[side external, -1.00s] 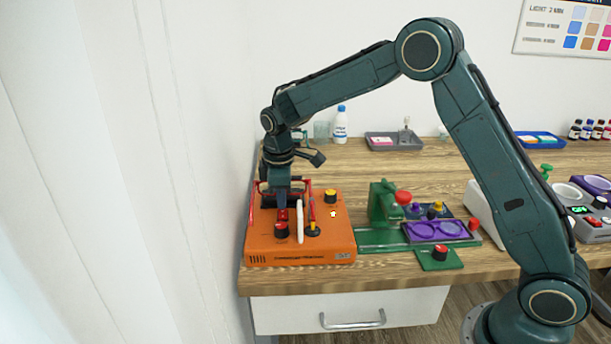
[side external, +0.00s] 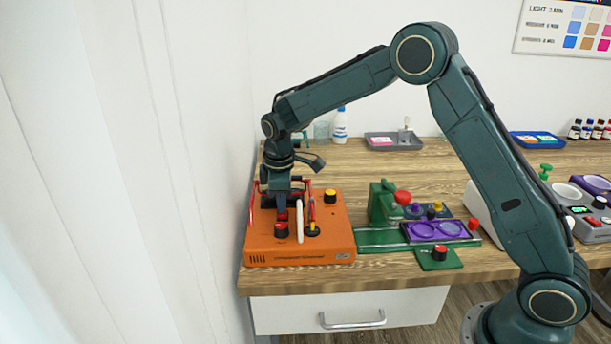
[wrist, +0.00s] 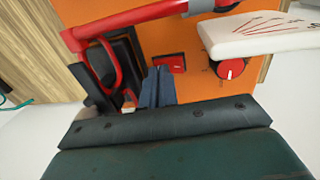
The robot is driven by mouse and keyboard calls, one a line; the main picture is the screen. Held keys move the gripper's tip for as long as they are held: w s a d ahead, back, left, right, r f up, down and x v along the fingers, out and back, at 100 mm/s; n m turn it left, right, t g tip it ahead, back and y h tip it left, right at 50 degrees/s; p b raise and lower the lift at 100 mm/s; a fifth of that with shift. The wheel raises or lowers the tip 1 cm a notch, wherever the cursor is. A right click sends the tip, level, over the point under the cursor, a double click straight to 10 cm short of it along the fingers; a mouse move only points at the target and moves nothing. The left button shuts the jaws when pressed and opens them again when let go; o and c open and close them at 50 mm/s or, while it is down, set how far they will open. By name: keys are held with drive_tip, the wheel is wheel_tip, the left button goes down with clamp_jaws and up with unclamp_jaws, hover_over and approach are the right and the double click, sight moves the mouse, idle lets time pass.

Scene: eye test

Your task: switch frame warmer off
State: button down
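The frame warmer, which I take to be the orange box (side external: 330,248), sits at the left end of the bench. A small red rocker switch (wrist: 170,63) is set in its orange top and also shows in the side view (side external: 282,217). My gripper (side external: 281,208) points down at the switch. In the wrist view my gripper's fingertips (wrist: 159,72) are together and empty, right beside the switch. I cannot tell whether they touch it, or which way the rocker is tipped.
A black knob with a red cap (side external: 281,230) stands in front of the switch. A white upright piece (side external: 299,222) and red bars (wrist: 140,17) stand close by. A green stand (side external: 380,203) is to the right.

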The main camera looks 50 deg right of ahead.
sight(283, 215)
drive_tip(key=shift+s+a+f, duration=0.1)
drive_tip(key=shift+s+f, duration=0.05)
drive_tip(key=shift+f, duration=0.2)
drive_tip(key=shift+s+a, duration=0.55)
drive_tip(key=shift+a, duration=0.05)
drive_tip(key=shift+r, duration=0.15)
drive_tip(key=shift+r, duration=0.6)
wheel_tip(283, 215, up, 13)
drive_tip(key=a, duration=0.1)
drive_tip(key=shift+s, duration=0.45)
drive_tip(key=shift+w+d+r, duration=0.15)
drive_tip(key=shift+w+d, duration=0.25)
drive_tip(key=shift+d, duration=0.2)
